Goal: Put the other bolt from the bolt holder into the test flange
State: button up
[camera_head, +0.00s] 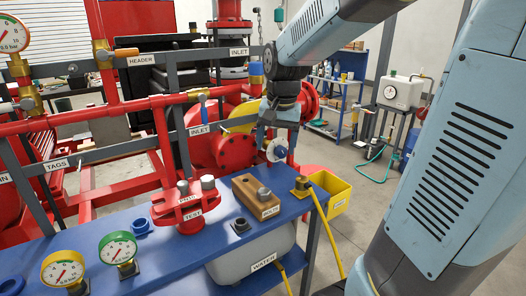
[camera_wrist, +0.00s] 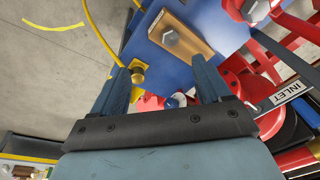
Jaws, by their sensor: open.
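The bolt holder (camera_head: 244,187) is a wooden block on the blue bench, with one grey bolt (camera_head: 264,195) standing in it. In the wrist view the holder (camera_wrist: 200,40) lies beyond my fingertips, with the bolt's hex head (camera_wrist: 171,39) seen from above. Part of the flange shows at the upper right of the wrist view (camera_wrist: 235,8). My gripper (camera_head: 277,150) is open and empty, above and behind the holder; its fingers (camera_wrist: 162,75) are wide apart.
A brass fitting (camera_head: 301,184) with a yellow hose stands at the bench's right end, beside a yellow bin (camera_head: 332,190). Two gauges (camera_head: 118,248) sit at the front left. Red pipes and the grey INLET rail (camera_head: 200,129) run behind the bench.

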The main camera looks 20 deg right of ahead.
aim_at(264, 190)
jog(key=w+f+m+g, duration=0.2)
jog(key=w+f+m, duration=0.1)
jog(key=w+f, duration=0.4)
jog(key=f, duration=1.3)
jog(key=shift+w+a, duration=0.25)
jog(key=shift+a, duration=0.1)
jog(key=c, duration=1.2)
jog(key=o, duration=0.5)
jog(key=c, duration=0.5)
jog(key=shift+o, duration=0.2)
jog(key=shift+r, duration=3.5)
